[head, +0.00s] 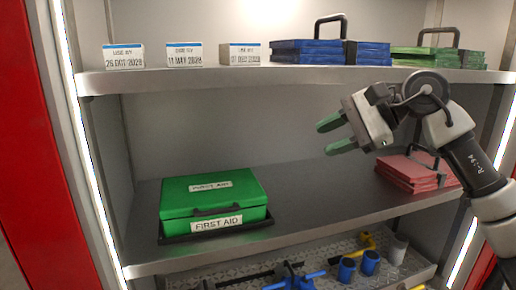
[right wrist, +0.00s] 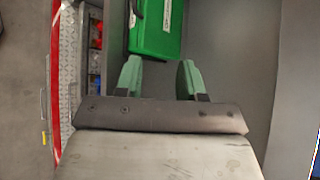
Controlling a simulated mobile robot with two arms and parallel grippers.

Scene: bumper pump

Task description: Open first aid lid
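A green first aid box (head: 214,203) sits on the middle shelf at the left, on a dark tray. Its lid (head: 212,186) is down, with a white FIRST AID label on top and another on the front beside a dark handle. My right gripper (head: 332,134) is above the shelf, to the right of the box and apart from it. Its two green fingers are spread with nothing between them. In the right wrist view the fingers (right wrist: 159,78) are also apart, and the green box (right wrist: 155,30) lies beyond them. My left gripper is not in view.
The middle shelf (head: 310,190) is bare between the box and a red case (head: 408,172) at the right. The upper shelf (head: 240,78) holds white dated boxes and blue and green cases. Blue and yellow parts lie on the lower level (head: 345,270).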

